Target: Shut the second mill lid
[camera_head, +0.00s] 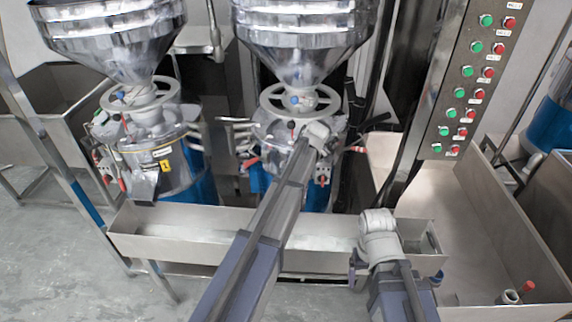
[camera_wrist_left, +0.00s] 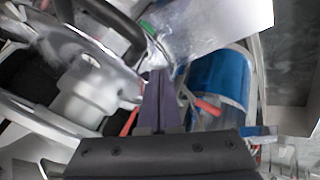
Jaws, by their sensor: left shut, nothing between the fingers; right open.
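The second mill (camera_head: 262,130) stands in the middle of the head view, with a steel hopper (camera_head: 303,45), a handwheel (camera_head: 298,98) and a blue lower body. My left arm crosses in front of it, hiding much of its front; I cannot make out its lid there. In the left wrist view, my left gripper (camera_wrist_left: 160,98) is shut and empty, its dark fingers close beside a shiny steel plate (camera_wrist_left: 215,35) and the blue body (camera_wrist_left: 220,80). I cannot tell whether they touch. My right gripper (camera_head: 358,270) is low by the trough's right end, open, partly hidden by its arm.
The first mill (camera_head: 165,145) stands at left. A steel trough (camera_head: 190,220) runs across below both mills. A button panel (camera_head: 470,75) rises at right above a large steel basin (camera_head: 480,220). Red handles (camera_head: 250,162) stick out beside the second mill. Open floor lies at lower left.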

